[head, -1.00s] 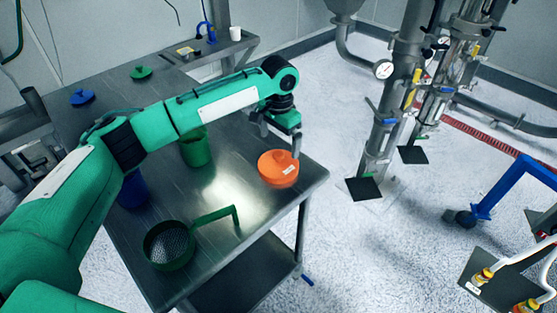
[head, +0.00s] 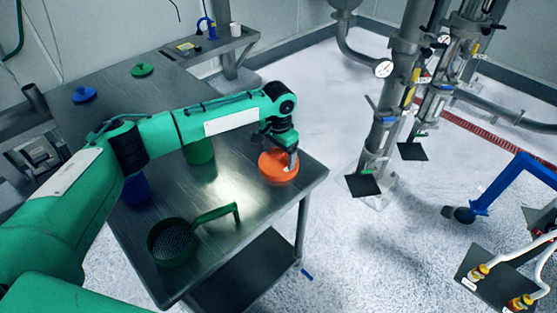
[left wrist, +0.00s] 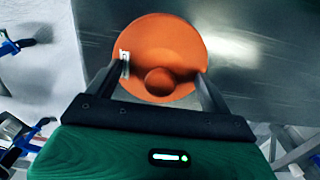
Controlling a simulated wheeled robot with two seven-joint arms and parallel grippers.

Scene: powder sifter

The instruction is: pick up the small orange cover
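The small orange cover (head: 272,168) lies on the metal table near its right edge. I cannot tell whether the fingertips touch the cover. My right gripper is not in view.
A green container (head: 200,151) and a blue container (head: 136,190) stand on the table (head: 225,255), partly behind my left arm. A green sifter (head: 172,242) with a bent handle is at the front. Blue (head: 84,95) and green (head: 142,70) lids lie at the back.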

